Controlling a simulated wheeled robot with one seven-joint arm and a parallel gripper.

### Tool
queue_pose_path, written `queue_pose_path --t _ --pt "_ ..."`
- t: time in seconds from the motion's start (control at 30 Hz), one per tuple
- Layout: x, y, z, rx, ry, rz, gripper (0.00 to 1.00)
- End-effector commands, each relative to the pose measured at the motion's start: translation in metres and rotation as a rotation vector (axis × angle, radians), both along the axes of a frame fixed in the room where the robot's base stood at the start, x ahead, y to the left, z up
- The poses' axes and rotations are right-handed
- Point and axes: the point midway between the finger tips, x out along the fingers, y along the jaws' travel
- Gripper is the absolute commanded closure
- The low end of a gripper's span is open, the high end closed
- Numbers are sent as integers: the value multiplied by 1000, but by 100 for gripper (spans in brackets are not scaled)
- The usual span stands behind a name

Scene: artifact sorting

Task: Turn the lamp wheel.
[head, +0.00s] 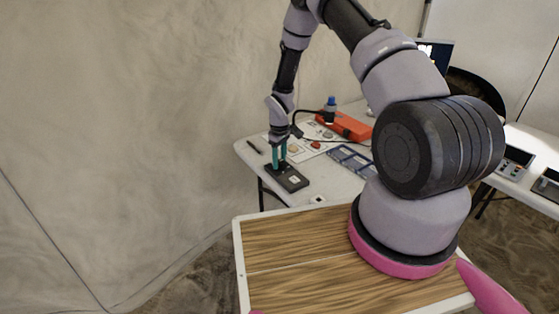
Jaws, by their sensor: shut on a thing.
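A small black box (290,179) with a pale square on top sits on the front left part of the white table. My gripper (279,164) points down at the back left end of this box, and its teal fingers reach the box's top. The gripper is shut on a small part there, which I take to be the lamp wheel. The wheel is hidden by the fingers and too small to make out.
Behind the gripper are an orange case (352,126), a blue-capped dark item (330,108), a sheet with small objects (310,139) and a blue tray (351,159). A dark pen-like item (254,147) lies left. A wooden-topped surface (300,252) is in front.

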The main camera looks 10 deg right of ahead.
Motion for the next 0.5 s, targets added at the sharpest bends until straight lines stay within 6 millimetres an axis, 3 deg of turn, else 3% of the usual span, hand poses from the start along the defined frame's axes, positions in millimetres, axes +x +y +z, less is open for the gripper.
queue_pose_path --t 0.5 --pt "1 1 1 0 -2 -467 100"
